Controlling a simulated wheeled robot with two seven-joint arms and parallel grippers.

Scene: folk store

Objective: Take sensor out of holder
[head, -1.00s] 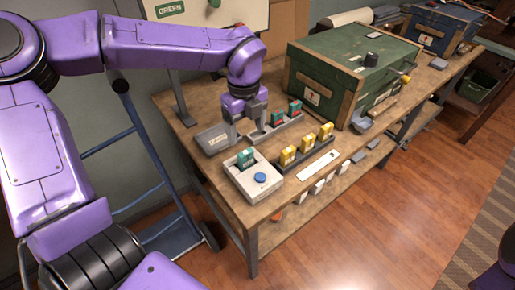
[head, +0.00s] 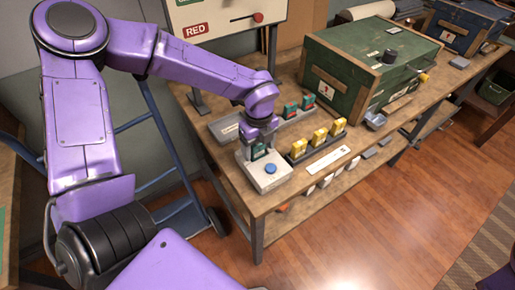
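A small teal-green sensor (head: 258,152) stands in a light grey holder box (head: 265,184) with a blue round button on top. The box is at the near left corner of the workbench. My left gripper (head: 258,153) points down right over the sensor, with its fingers on either side of it. The fingers hide part of the sensor, and I cannot tell whether they touch it. My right gripper is out of view.
Beside the box is a dark rack with several yellow sensors (head: 320,137). Behind it is a grey rack with green and red pieces (head: 291,111). A green chest (head: 365,62) fills the middle of the workbench (head: 232,165). A sign board (head: 225,18) stands at the back.

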